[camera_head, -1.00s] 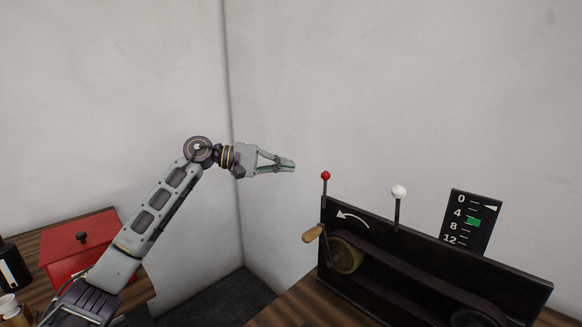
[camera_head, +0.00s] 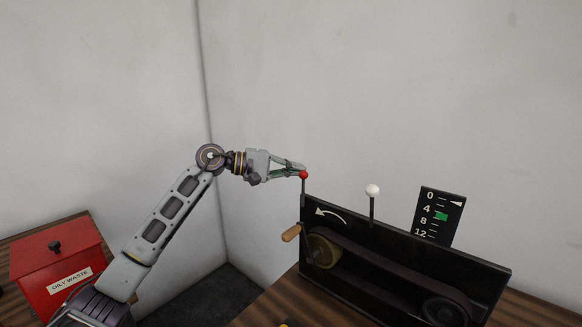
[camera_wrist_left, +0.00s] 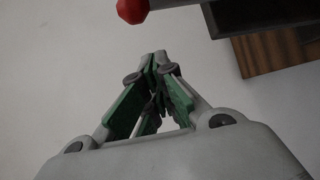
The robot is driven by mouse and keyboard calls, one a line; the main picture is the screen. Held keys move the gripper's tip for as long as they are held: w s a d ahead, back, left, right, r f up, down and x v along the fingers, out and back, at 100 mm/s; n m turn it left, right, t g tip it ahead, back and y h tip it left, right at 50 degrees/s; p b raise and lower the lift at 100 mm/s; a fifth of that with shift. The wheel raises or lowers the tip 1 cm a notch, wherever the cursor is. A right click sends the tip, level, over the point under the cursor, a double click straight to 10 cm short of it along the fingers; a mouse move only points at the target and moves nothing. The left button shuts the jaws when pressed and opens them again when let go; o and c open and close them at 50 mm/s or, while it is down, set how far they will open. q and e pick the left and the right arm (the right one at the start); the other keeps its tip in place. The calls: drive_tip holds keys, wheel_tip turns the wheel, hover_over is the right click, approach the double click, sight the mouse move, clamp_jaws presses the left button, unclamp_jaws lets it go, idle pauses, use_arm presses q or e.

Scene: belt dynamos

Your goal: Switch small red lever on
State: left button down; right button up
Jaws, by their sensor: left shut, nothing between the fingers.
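The small red lever (camera_head: 303,176) has a red ball on a thin dark stem. It stands upright at the left end of the black machine panel (camera_head: 400,240). My left gripper (camera_head: 302,168) is shut and empty, its fingertips right at the red ball in the head view. I cannot tell whether they touch it. In the left wrist view the red knob (camera_wrist_left: 132,10) shows at the top edge, beyond and left of the closed fingertips (camera_wrist_left: 158,58). My right gripper is in neither view.
A wooden crank handle (camera_head: 291,233) sticks out at the panel's left. A numbered gauge (camera_head: 440,215) stands behind. A red oily waste box (camera_head: 58,270) sits on the left table.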

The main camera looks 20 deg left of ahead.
use_arm(q)
drive_tip(key=shift+s+d+r, duration=0.15)
drive_tip(key=shift+s, duration=0.55)
drive_tip(key=shift+s+d+r, duration=0.1)
drive_tip(key=shift+s+r, duration=0.05)
drive_tip(key=shift+s, duration=0.5)
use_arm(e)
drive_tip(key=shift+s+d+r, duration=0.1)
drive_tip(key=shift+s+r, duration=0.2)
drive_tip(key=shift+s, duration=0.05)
use_arm(q)
drive_tip(key=shift+f, duration=0.1)
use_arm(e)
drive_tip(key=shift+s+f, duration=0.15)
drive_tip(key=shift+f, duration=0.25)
